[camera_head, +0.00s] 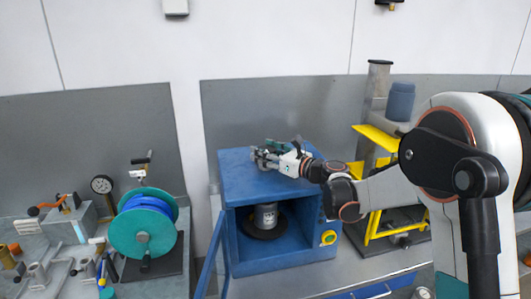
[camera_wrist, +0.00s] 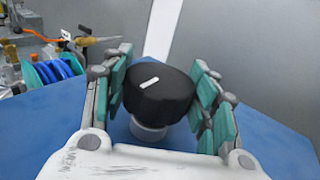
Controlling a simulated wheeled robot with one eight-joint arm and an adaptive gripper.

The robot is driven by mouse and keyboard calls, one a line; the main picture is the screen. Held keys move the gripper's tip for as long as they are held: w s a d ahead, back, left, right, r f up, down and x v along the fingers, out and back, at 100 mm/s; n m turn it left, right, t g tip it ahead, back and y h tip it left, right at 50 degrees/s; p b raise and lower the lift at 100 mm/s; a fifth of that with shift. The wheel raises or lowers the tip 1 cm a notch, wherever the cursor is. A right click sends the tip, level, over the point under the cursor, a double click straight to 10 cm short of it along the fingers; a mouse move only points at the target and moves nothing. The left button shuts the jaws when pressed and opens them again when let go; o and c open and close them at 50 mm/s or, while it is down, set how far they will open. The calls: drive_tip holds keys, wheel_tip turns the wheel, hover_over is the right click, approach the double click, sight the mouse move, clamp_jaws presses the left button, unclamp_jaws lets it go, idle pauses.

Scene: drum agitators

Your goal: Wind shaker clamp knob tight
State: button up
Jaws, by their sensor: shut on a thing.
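The shaker (camera_head: 240,178) is a blue box with an open front, standing on a grey bench. A metal can (camera_head: 266,215) stands on a dark round plate inside it. The clamp knob (camera_wrist: 158,92) is black with a white mark on top, on a pale round stem above the shaker's blue top (camera_wrist: 60,130). My gripper (camera_head: 264,157) is at the top of the shaker. In the wrist view my gripper (camera_wrist: 160,95) has teal finger pads on both sides of the knob and is shut on it.
A teal reel with blue cable (camera_head: 142,222) stands left of the shaker. A dial gauge (camera_head: 102,186) and tools are farther left. A yellow rack (camera_head: 376,140) stands at the right. A blue door (camera_head: 208,255) hangs open at the shaker's left front.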

drive_tip(key=o, duration=1.1)
drive_tip(key=shift+c, duration=0.2)
drive_tip(key=v, duration=1.2)
